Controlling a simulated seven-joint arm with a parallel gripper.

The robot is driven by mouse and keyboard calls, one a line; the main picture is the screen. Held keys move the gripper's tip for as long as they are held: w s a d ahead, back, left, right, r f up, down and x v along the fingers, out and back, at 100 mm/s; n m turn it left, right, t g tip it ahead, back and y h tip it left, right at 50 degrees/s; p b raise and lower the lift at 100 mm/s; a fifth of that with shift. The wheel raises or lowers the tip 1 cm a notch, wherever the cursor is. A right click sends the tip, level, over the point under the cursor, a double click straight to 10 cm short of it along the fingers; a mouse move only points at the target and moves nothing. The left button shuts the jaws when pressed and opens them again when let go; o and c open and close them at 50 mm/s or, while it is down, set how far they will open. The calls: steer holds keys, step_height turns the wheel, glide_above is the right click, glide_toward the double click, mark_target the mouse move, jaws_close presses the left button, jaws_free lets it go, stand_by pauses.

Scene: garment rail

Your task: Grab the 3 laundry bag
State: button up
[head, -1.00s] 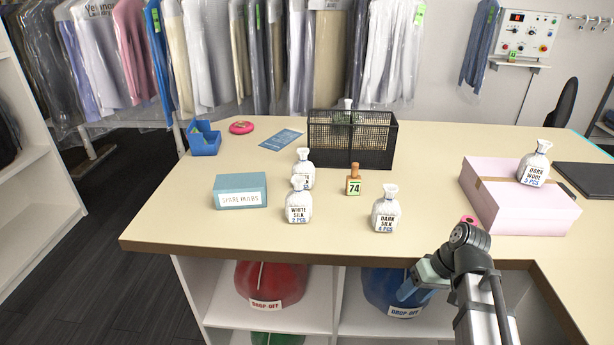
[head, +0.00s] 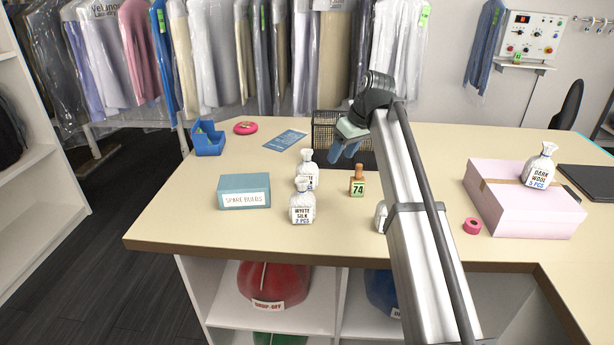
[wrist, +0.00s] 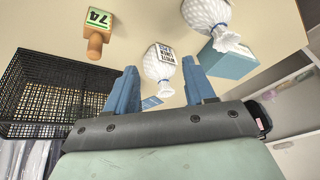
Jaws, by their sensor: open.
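Several white laundry bags with tied necks are on or above the counter. The front bag (head: 302,208) reads "WHITE SILK 2 PCS". A second bag (head: 307,160) stands just behind it, its label partly covered. The dark silk bag (head: 380,216) is mostly hidden behind my arm. The dark wool bag (head: 538,166), marked 5 PCS, sits on the pink box. My gripper (head: 352,155) is open and empty above the counter, right of the second bag. In the wrist view the second bag (wrist: 160,66) shows between the blue fingertips, apart from them; its label is too small to read.
The black mesh basket (head: 325,130) is behind my gripper, partly hidden. A wooden stamp marked 74 (head: 357,182), a spare buttons box (head: 244,191), a blue bin (head: 208,141) and the pink box (head: 520,205) stand on the counter. The counter's left front is clear.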

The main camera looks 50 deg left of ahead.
steer(key=n, duration=0.1)
glide_toward(307, 152)
step_height(307, 152, up, 3)
steer(key=d, duration=0.2)
steer(key=shift+t, duration=0.4)
steer(key=x, duration=0.8)
steer(key=shift+s+a+f, duration=0.2)
steer(key=shift+s, duration=0.05)
steer(key=shift+x, duration=2.65)
steer(key=shift+a, duration=0.2)
steer(key=shift+r, duration=0.1)
steer(key=shift+c, duration=0.4)
jaws_close()
